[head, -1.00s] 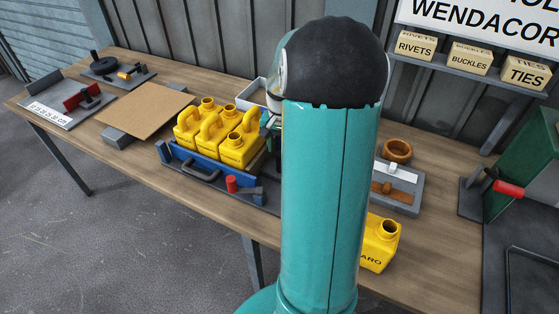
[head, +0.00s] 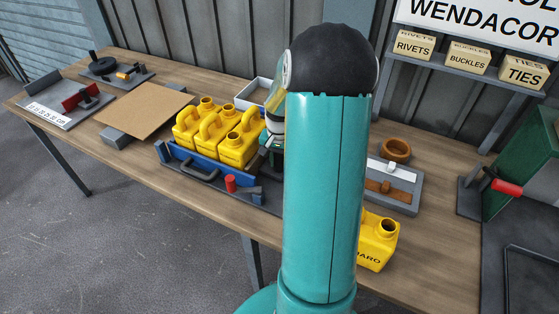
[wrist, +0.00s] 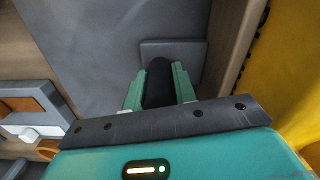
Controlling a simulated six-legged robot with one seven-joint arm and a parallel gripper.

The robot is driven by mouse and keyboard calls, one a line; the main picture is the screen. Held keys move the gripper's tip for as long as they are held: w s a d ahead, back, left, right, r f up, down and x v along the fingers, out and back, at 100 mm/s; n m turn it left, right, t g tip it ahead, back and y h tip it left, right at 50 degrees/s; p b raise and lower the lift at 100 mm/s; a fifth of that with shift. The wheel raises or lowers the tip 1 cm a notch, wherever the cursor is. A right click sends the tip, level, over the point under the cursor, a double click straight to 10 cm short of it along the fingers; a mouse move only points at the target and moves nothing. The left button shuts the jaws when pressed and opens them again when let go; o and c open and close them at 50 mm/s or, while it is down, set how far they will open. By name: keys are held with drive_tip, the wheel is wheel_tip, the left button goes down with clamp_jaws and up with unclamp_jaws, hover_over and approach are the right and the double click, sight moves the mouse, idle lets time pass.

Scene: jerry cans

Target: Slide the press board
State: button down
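Several yellow jerry cans (head: 236,150) stand packed together in a blue-fronted fixture (head: 200,168) with a grey handle. A thin wooden board edge (wrist: 238,45) stands beside a yellow can surface (wrist: 290,75) in the wrist view; it may be the press board. My gripper (wrist: 159,82) points down, with its green fingers on both sides of a black rounded handle (wrist: 159,85) above a grey plate (wrist: 190,52). I cannot tell whether the fingers press on the handle. In the head view my gripper is just right of the cans, partly hidden by my arm.
A single yellow can (head: 378,243) stands right of my arm. A grey tray (head: 390,185) and a brown ring (head: 397,150) lie behind it. A brown sheet (head: 145,110) rests at the left. A white bin (head: 255,94) is behind the cans.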

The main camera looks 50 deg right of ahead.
drive_tip(key=s+d, duration=0.1)
drive_tip(key=s, duration=0.2)
drive_tip(key=s+d, duration=0.1)
drive_tip(key=s, duration=0.3)
drive_tip(key=s+d, duration=0.1)
drive_tip(key=s, duration=0.3)
drive_tip(key=shift+d, duration=0.15)
drive_tip(key=c, duration=1.1)
unclamp_jaws()
wheel_tip(320, 180, up, 14)
drive_tip(key=shift+f, duration=0.1)
